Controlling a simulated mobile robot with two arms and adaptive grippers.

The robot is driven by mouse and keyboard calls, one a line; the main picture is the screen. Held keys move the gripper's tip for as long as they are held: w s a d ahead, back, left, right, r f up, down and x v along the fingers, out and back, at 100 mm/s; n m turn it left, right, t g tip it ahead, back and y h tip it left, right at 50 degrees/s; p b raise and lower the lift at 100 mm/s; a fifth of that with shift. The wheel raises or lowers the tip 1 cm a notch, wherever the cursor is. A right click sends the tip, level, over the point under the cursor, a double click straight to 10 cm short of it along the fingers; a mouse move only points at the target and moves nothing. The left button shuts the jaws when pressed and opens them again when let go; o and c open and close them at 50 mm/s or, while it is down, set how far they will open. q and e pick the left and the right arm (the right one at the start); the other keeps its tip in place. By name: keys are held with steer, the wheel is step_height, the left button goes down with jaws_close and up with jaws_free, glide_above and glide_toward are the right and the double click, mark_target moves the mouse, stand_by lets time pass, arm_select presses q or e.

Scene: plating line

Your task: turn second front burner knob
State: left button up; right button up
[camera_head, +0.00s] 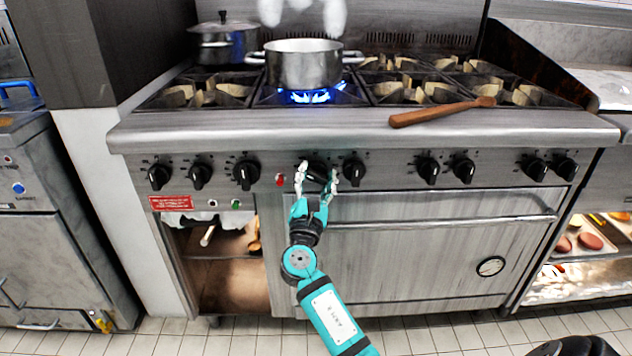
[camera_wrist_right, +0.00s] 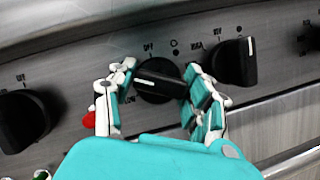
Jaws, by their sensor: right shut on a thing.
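A black burner knob (camera_head: 317,172) sits on the stove's steel front panel, between a red indicator lamp and another black knob. My right gripper (camera_head: 317,178) is shut on this knob, with its fingers on either side. In the right wrist view the held knob (camera_wrist_right: 158,80) shows between the teal-and-white fingers (camera_wrist_right: 155,92). Its white pointer line lies nearly sideways, away from the OFF mark above it. A blue flame (camera_head: 311,97) burns under the steel pot (camera_head: 304,68) on the second front burner. My left gripper is not in view.
Neighbouring knobs stand close by on the right (camera_head: 353,172) and left (camera_head: 246,173). A lidded pot (camera_head: 222,45) stands at the back left. The oven handle (camera_head: 440,222) juts out below.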

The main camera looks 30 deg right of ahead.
steer(key=m+g+h, duration=0.1)
steer(key=m, duration=0.3)
steer(key=shift+g+b, duration=0.35)
steer(key=shift+g, duration=0.05)
steer(key=shift+m+g, duration=0.5)
steer(key=shift+m, duration=0.6)
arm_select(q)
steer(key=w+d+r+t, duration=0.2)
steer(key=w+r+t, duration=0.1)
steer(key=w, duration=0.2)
arm_select(e)
steer(key=shift+m+g, duration=0.4)
steer(key=shift+m, duration=1.1)
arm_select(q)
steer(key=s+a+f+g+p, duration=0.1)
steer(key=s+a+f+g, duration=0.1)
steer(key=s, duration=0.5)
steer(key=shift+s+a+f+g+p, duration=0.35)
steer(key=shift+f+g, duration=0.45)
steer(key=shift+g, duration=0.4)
arm_select(e)
steer(key=shift+m+g+y, duration=0.3)
steer(key=shift+m+g, duration=0.15)
steer(key=shift+m, duration=0.8)
steer(key=shift+m+g+y, duration=0.3)
steer(key=shift+m+g, duration=0.15)
steer(key=shift+m, duration=0.8)
